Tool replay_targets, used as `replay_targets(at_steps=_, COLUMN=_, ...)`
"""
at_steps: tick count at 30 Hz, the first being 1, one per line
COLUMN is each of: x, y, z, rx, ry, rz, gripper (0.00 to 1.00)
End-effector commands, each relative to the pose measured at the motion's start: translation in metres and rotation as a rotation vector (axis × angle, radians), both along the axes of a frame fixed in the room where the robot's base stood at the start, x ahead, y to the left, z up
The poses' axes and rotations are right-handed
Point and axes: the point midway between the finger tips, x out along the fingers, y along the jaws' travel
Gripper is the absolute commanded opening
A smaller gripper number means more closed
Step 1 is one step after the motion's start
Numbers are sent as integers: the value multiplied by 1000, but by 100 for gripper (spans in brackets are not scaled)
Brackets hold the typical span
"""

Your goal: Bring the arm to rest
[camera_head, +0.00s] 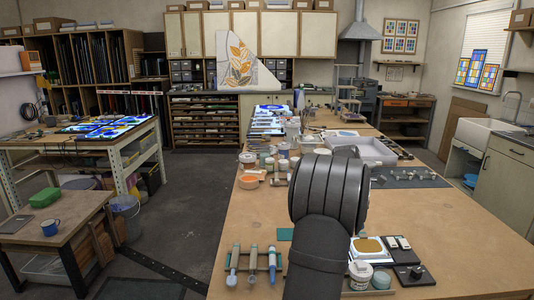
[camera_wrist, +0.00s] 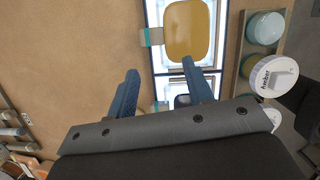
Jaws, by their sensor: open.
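My gripper (camera_wrist: 160,68) shows in the wrist view with its two blue fingers spread apart and nothing between them. It is over the wooden worktable (camera_wrist: 75,60), with the right finger over the white-framed panel (camera_wrist: 157,85). An amber rounded piece (camera_wrist: 189,30) lies on the panel ahead of the fingers. In the head view the amber piece (camera_head: 369,246) lies just right of my dark arm. The arm stands over the table (camera_head: 450,240) and hides the gripper there.
A white-lidded jar (camera_head: 360,273) and a black device (camera_head: 409,275) stand near the panel. Handled tools (camera_head: 253,262) lie in a rack left of my arm. Paint pots (camera_head: 283,150) and a grey tray (camera_head: 372,151) stand farther back. The table's right front is clear.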

Motion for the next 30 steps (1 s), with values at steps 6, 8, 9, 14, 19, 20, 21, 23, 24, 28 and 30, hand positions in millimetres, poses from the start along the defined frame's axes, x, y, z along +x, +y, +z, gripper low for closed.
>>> replay_targets(at_steps=6, x=-22, y=-25, z=3, rx=-1, ry=0, rz=-75, gripper=47)
replay_targets(at_steps=8, x=-25, y=-30, z=4, rx=0, ry=0, rz=-87, gripper=47)
replay_targets(at_steps=9, x=-27, y=-32, z=4, rx=0, ry=0, rz=-93, gripper=47)
replay_targets(at_steps=14, x=-31, y=-35, z=4, rx=0, ry=0, rz=-106, gripper=47)
replay_targets(at_steps=19, x=-31, y=-35, z=4, rx=0, ry=-1, rz=-107, gripper=47)
replay_targets(at_steps=20, x=-31, y=-35, z=5, rx=0, ry=0, rz=-106, gripper=47)
replay_targets(at_steps=21, x=-31, y=-35, z=4, rx=0, ry=0, rz=-106, gripper=47)
replay_targets(at_steps=23, x=-31, y=-35, z=5, rx=0, ry=0, rz=-106, gripper=47)
replay_targets(at_steps=24, x=-31, y=-35, z=4, rx=0, ry=0, rz=-106, gripper=47)
replay_targets(at_steps=28, x=-31, y=-35, z=4, rx=0, ry=0, rz=-106, gripper=47)
replay_targets(at_steps=30, x=-31, y=-35, z=4, rx=0, ry=0, rz=-106, gripper=47)
